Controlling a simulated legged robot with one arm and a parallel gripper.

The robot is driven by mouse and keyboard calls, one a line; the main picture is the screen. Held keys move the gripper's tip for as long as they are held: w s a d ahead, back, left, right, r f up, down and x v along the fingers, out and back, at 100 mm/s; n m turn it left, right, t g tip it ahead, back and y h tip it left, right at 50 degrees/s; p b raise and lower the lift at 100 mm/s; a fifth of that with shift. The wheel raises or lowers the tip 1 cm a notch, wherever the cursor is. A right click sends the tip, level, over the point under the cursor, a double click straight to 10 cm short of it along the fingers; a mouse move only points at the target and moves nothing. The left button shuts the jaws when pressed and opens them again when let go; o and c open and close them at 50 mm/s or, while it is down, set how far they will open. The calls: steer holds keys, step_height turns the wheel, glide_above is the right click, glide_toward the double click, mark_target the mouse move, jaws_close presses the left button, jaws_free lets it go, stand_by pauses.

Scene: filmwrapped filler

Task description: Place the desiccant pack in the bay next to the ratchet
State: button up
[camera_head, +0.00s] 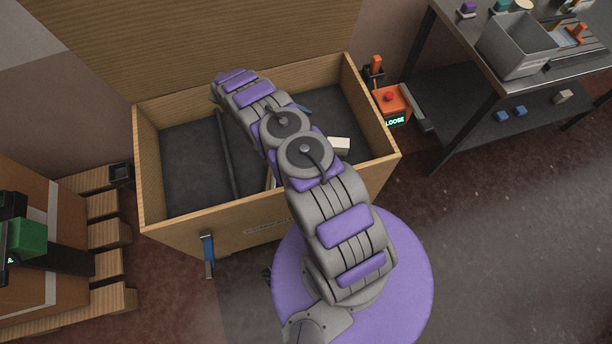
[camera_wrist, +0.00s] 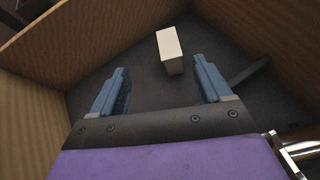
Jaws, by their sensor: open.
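A small off-white block, which looks like the desiccant pack (camera_head: 338,145), lies on the dark floor of the wooden crate (camera_head: 190,218), right of the middle. In the wrist view the off-white pack (camera_wrist: 170,46) lies beyond the fingertips, roughly ahead of the gap between them. My gripper (camera_wrist: 159,66) is open and empty, with its two blue fingers spread inside the crate. In the head view my arm hides most of the gripper. I cannot clearly make out the ratchet; a shiny metal piece (camera_wrist: 291,150) shows at the wrist view's lower right, its identity unclear.
A dark bar (camera_head: 226,153) crosses the crate floor on the left; the floor beside it is bare. An orange box (camera_head: 391,103) reading "LOOSE" stands outside the right wall. A workbench with a grey bin (camera_head: 515,47) is at the right, a pallet (camera_head: 108,233) at the left.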

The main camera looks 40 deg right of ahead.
steer(key=s+a+r+m+t+y, duration=0.1)
steer(key=s+a+r+m+y, duration=0.15)
steer(key=r, duration=0.75)
steer(key=s+a+r+m+t+y, duration=0.1)
steer(key=s+a+r, duration=0.25)
steer(key=r, duration=0.65)
steer(key=s+a+r+m+y, duration=0.1)
steer(key=s+a+r, duration=0.15)
steer(key=r, duration=0.75)
steer(key=s+a+r+m+t+y, duration=0.1)
steer(key=s+a+r, duration=0.2)
steer(key=s, duration=0.5)
steer(key=s+a+r+m+t+y, duration=0.2)
steer(key=s+a, duration=0.4)
steer(key=s, duration=0.3)
steer(key=s+a+r+m+t+y, duration=0.1)
steer(key=s+a+r, duration=0.3)
steer(key=s, duration=0.4)
steer(key=shift+s+a+r+y, duration=0.15)
steer(key=shift+a+y, duration=0.25)
steer(key=shift+y, duration=0.15)
steer(key=shift+c, duration=0.2)
